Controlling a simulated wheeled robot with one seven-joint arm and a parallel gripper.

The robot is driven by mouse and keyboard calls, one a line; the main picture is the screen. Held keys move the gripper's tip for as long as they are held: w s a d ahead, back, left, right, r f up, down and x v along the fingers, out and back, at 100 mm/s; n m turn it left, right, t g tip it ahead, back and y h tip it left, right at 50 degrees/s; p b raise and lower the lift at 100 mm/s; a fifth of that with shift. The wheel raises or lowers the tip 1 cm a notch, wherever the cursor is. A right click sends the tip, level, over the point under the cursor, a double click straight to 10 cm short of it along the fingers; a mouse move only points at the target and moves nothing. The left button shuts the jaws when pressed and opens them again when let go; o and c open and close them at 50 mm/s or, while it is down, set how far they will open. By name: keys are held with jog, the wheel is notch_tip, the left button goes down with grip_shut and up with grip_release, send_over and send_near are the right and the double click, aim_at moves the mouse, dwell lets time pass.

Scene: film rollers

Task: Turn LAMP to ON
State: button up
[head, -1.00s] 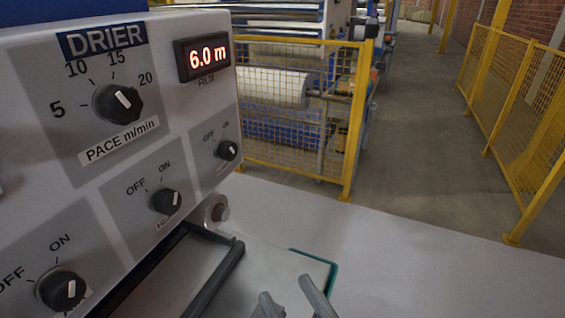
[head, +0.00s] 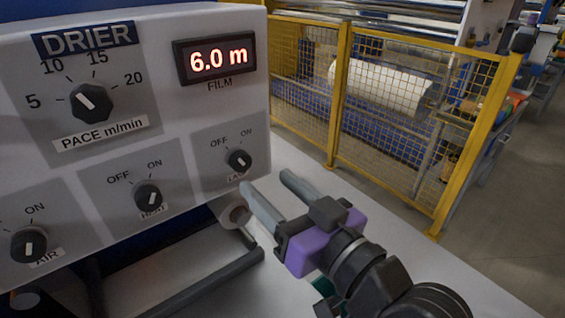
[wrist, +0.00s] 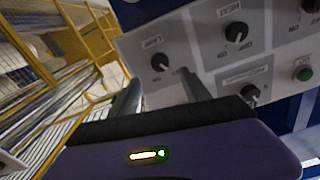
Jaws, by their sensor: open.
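The LAMP knob (head: 239,160) is a small black knob with a white mark, at the right end of the lower row on the grey DRIER panel. OFF and ON are printed above it, and its mark seems to lean up-left toward OFF. Its label is partly hidden in the head view. My gripper (head: 267,182) is open and empty, just below and to the right of the knob, apart from it. In the wrist view the LAMP knob (wrist: 160,62) shows beyond and between the open fingertips of my gripper (wrist: 158,77).
The HEAT knob (head: 148,196) and AIR knob (head: 28,245) lie to the left; the PACE knob (head: 91,102) and film display (head: 215,60) are above. A grey roller frame (head: 205,285) lies below the panel. A yellow mesh fence (head: 390,110) stands behind.

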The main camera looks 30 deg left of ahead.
aim_at(244, 165)
jog(key=x, duration=0.2)
jog(key=p+x, duration=0.1)
jog(key=x, duration=0.4)
jog(key=shift+a+f+p, duration=0.3)
jog(key=shift+a+f, duration=0.05)
jog(key=shift+a, duration=0.05)
grip_shut()
